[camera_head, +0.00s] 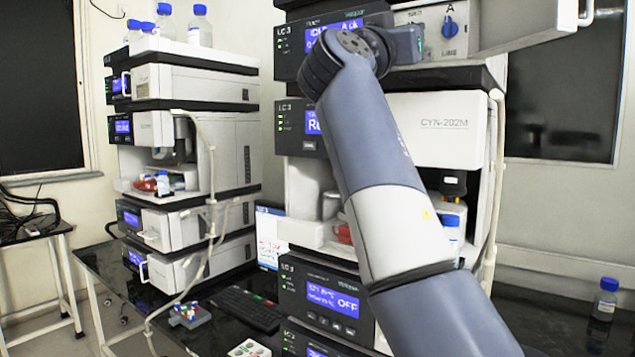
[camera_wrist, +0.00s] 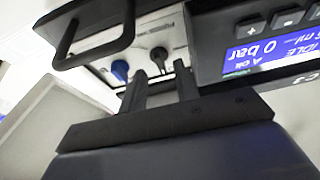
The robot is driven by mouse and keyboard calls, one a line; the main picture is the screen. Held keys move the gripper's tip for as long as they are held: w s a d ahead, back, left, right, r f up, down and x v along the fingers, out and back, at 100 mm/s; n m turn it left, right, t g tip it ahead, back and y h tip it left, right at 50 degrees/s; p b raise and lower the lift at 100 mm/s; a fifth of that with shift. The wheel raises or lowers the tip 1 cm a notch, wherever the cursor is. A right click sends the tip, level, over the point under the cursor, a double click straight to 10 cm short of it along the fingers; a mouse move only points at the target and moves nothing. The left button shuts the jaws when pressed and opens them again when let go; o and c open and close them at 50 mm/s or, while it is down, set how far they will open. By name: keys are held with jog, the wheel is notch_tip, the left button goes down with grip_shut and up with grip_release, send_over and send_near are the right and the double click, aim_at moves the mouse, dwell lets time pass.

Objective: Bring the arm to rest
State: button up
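My arm (camera_head: 375,150) rises from the bottom right and bends at the top in front of the right column stack. My gripper (camera_wrist: 159,78) shows in the wrist view as two dark fingers with a clear gap between them. It is open and nothing is held. The fingers point at the valve panel, with a blue knob (camera_wrist: 120,70) and a black knob (camera_wrist: 158,55) beyond them. In the head view the blue knob (camera_head: 450,27) is just right of my wrist; the fingertips cannot be made out there.
A pale open door panel (camera_head: 530,22) juts right from the top module, close to my wrist. The LC 3 display (camera_wrist: 272,50) is close by on the right in the wrist view. A left stack (camera_head: 190,85) carries bottles. A capped bottle (camera_head: 605,300) stands far right.

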jog(key=p+x, duration=0.1)
jog(key=x, duration=0.2)
jog(key=shift+r, duration=0.1)
jog(key=shift+s, duration=0.1)
jog(key=shift+a+f, duration=0.1)
jog(key=shift+f, duration=0.1)
